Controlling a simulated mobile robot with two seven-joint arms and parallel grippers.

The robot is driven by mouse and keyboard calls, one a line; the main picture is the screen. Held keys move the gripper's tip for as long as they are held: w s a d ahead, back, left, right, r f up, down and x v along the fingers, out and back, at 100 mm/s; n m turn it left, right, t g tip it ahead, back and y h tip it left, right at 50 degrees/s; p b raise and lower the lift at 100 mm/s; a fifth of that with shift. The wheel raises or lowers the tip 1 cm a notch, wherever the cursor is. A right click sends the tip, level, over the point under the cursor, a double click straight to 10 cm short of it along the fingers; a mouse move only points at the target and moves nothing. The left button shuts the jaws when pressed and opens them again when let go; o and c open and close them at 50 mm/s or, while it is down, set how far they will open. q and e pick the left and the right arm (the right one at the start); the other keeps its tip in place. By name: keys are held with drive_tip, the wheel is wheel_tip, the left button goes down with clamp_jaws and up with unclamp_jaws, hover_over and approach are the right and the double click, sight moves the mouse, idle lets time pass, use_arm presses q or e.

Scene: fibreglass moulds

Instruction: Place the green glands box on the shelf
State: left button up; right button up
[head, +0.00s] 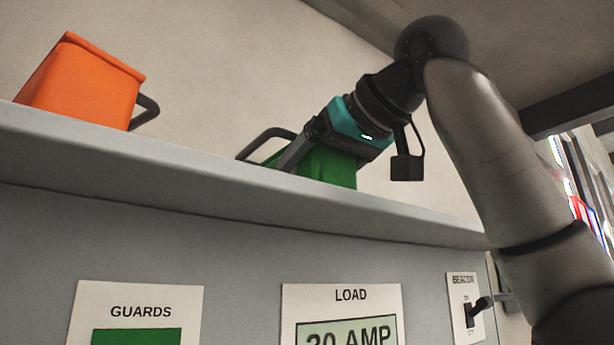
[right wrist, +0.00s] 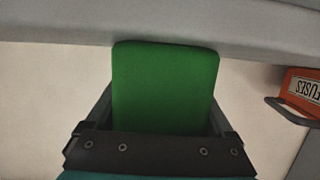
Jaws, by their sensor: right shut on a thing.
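The green box (head: 328,168) is at the top of the grey shelf (head: 200,172) in the head view, right of centre, with a dark handle on its left side. The shelf's front edge hides its base, so I cannot tell whether it rests on the shelf. My right gripper (head: 300,156) reaches in from the right and is shut on the green box. In the right wrist view the green box (right wrist: 165,85) fills the space between the two fingers. No label shows on it. My left gripper is not in view.
An orange box (head: 82,84) with a dark handle stands on the shelf at the left; its label reads FUSES in the right wrist view (right wrist: 302,88). A gap separates it from the green box. Below the shelf is a panel with GUARDS (head: 140,312), LOAD (head: 350,296) and BEACON (head: 462,280) signs.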

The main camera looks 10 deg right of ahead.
drive_tip(key=o, duration=1.5)
drive_tip(key=shift+c, duration=0.2)
drive_tip(key=shift+s, duration=0.1)
drive_tip(key=shift+s+d+r, duration=0.15)
drive_tip(key=shift+s+d, duration=0.05)
drive_tip(key=shift+s, duration=0.15)
drive_tip(key=b+v, duration=0.2)
drive_tip(key=v, duration=1.2)
drive_tip(key=shift+b, duration=0.35)
drive_tip(key=shift+d, duration=0.15)
